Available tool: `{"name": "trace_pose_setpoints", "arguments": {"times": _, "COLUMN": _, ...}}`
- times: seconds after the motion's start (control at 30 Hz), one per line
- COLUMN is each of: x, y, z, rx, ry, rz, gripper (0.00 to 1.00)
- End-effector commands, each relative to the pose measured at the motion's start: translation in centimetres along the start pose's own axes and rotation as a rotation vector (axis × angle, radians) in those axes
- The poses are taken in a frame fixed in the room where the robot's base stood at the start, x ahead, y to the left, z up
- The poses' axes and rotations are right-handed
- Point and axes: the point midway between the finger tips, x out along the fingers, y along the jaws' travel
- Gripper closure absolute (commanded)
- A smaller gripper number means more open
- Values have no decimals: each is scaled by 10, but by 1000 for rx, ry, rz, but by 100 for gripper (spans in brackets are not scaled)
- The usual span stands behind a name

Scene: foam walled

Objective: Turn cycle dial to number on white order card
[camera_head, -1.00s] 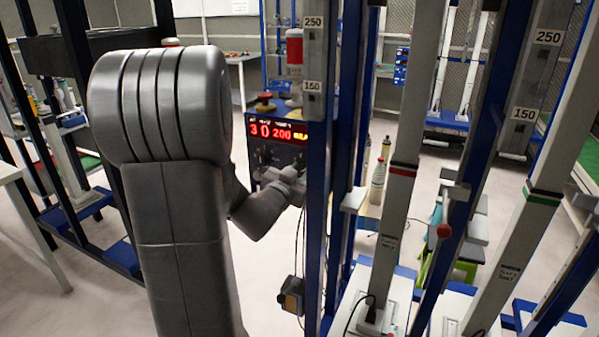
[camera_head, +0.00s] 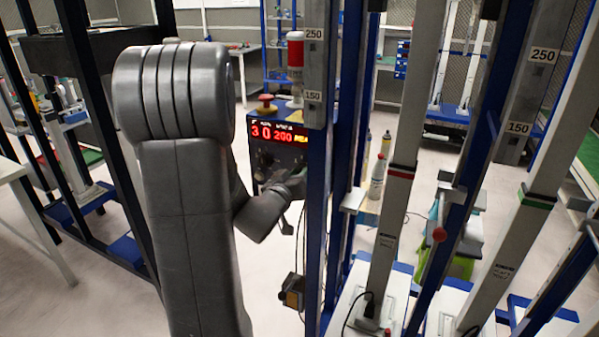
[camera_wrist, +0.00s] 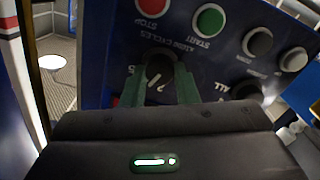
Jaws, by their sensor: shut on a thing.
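The black cycle dial (camera_wrist: 159,70) sits on the dark control panel (camera_wrist: 105,60) under an upside-down label ending in CYCLES. A white pointer mark or digit shows on it, but I cannot read the setting. In the wrist view, the greenish fingers of my gripper (camera_wrist: 160,84) are on both sides of the dial, shut on it. In the head view, my gripper (camera_head: 293,184) is at the front of the control box, partly behind a blue post. The red display (camera_head: 278,134) above reads 30 and 200. I cannot make out a white order card.
A red button (camera_wrist: 153,4), a green button (camera_wrist: 209,20) and grey knobs (camera_wrist: 258,42) lie close to the dial. A red mushroom button (camera_head: 265,102) tops the box. A blue upright (camera_head: 316,215) stands just right of my gripper. Grey test columns (camera_head: 398,180) crowd the right.

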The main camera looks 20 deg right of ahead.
Motion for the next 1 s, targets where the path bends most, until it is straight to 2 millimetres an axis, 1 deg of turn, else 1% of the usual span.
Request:
{"name": "trace_pose_setpoints", "arguments": {"times": 0.5, "x": 0, "y": 0, "z": 1, "rx": -25, "ry": -1, "rz": -1, "gripper": 96}}
{"name": "trace_pose_setpoints", "arguments": {"times": 0.53, "x": 0, "y": 0, "z": 1, "rx": -25, "ry": -1, "rz": -1, "gripper": 71}}
{"name": "trace_pose_setpoints", "arguments": {"times": 0.63, "x": 0, "y": 0, "z": 1, "rx": -25, "ry": -1, "rz": -1, "gripper": 51}}
{"name": "trace_pose_setpoints", "arguments": {"times": 0.9, "x": 0, "y": 0, "z": 0, "rx": -24, "ry": 0, "rz": -1, "gripper": 51}}
{"name": "trace_pose_setpoints", "arguments": {"times": 1.0, "x": -5, "y": -1, "z": 0, "rx": -24, "ry": 0, "rz": -1, "gripper": 51}}
